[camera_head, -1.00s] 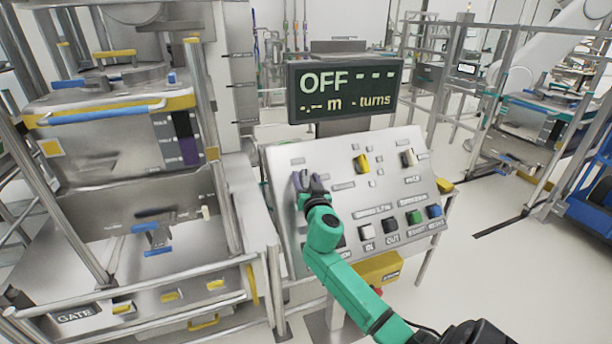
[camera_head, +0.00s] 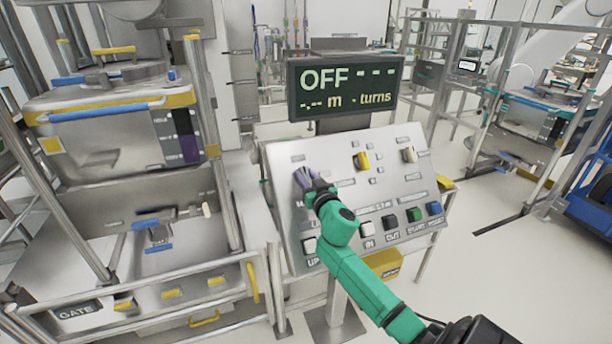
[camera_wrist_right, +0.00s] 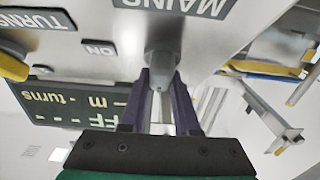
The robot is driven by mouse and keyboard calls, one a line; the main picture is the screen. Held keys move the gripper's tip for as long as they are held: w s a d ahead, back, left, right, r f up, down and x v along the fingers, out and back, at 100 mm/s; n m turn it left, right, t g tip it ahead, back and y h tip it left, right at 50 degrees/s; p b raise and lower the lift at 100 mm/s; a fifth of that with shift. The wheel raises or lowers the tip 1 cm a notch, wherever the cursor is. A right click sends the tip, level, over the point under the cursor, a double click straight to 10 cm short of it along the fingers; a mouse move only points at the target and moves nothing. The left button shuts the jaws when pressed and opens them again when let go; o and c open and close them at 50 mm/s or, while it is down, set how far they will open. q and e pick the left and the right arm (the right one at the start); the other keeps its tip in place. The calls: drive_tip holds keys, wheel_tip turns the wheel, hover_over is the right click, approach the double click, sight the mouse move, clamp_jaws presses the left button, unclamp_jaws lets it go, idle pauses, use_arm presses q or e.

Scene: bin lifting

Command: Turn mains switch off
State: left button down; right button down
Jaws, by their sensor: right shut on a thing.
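The sloped grey control panel (camera_head: 280,215) stands in the middle of the head view. The mains switch, a grey knob (camera_wrist_right: 163,58) beside the MAINS label (camera_wrist_right: 172,5), shows in the right wrist view. My right gripper (camera_head: 304,178) is at the panel's upper left; its purple fingers (camera_wrist_right: 162,88) are shut around the knob, one on each side. In the head view the fingers and wrist hide the knob. The display (camera_head: 345,88) above the panel reads OFF, with dashes for metres and turns. My left gripper is not in view.
A yellow knob (camera_head: 362,161) and a pale knob (camera_head: 409,155) sit farther right on the panel. White, black, green and blue buttons line its lower part, close to my right arm. A railed metal machine (camera_head: 130,190) stands at left. Open floor lies at right.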

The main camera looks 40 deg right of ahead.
drive_tip(key=c, duration=0.6)
unclamp_jaws()
drive_tip(key=shift+c, duration=0.2)
drive_tip(key=shift+s, duration=0.1)
drive_tip(key=b+v, duration=0.2)
drive_tip(key=v, duration=1.2)
drive_tip(key=shift+s+b, duration=0.25)
drive_tip(key=shift+b, duration=0.15)
